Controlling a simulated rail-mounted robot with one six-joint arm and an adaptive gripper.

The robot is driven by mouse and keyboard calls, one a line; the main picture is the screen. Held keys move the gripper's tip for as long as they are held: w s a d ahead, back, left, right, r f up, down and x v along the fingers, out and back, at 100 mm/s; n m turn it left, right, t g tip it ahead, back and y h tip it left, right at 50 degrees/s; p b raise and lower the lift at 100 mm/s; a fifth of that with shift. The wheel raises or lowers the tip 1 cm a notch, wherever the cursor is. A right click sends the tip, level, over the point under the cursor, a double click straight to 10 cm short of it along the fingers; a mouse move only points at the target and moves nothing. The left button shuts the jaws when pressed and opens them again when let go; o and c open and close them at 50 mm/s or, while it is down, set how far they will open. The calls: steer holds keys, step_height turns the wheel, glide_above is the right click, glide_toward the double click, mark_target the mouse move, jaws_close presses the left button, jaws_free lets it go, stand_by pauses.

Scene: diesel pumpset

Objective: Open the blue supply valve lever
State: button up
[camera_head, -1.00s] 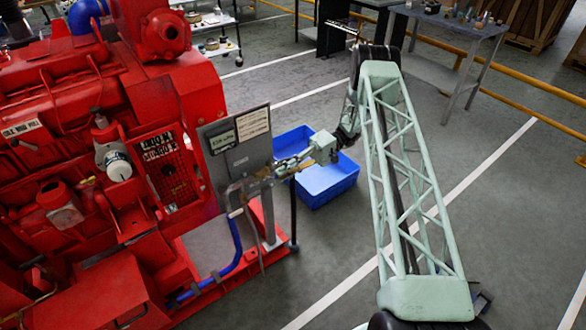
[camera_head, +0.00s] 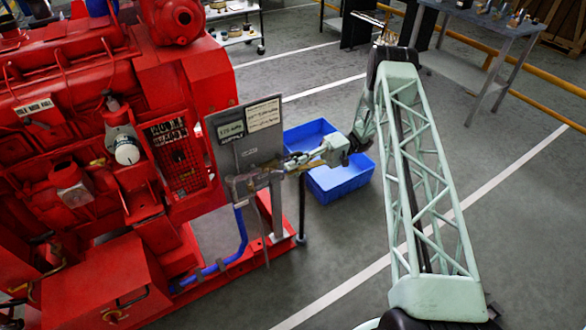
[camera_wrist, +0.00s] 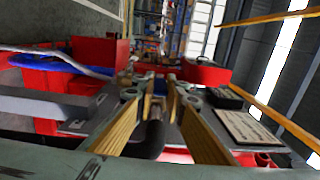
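The grey valve panel (camera_head: 238,150) with placards stands at the right end of the red pumpset. A blue hose (camera_head: 241,232) runs down from its pipework. My gripper (camera_head: 287,166) is at the panel's right edge, reaching in from the right. In the wrist view its two tan fingers (camera_wrist: 161,85) stand apart on either side of a dark pipe or fitting (camera_wrist: 155,134). The lever is not clearly visible in the head view.
The red pumpset (camera_head: 90,130) fills the left side. A blue bin (camera_head: 340,180) is on the floor behind my gripper. A black post (camera_head: 301,208) stands by the panel. A workbench (camera_head: 480,45) is at the back right. The floor at the right is open.

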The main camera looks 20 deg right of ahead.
steer(key=o, duration=0.4)
steer(key=shift+d, duration=0.1)
steer(key=shift+v, duration=5.85)
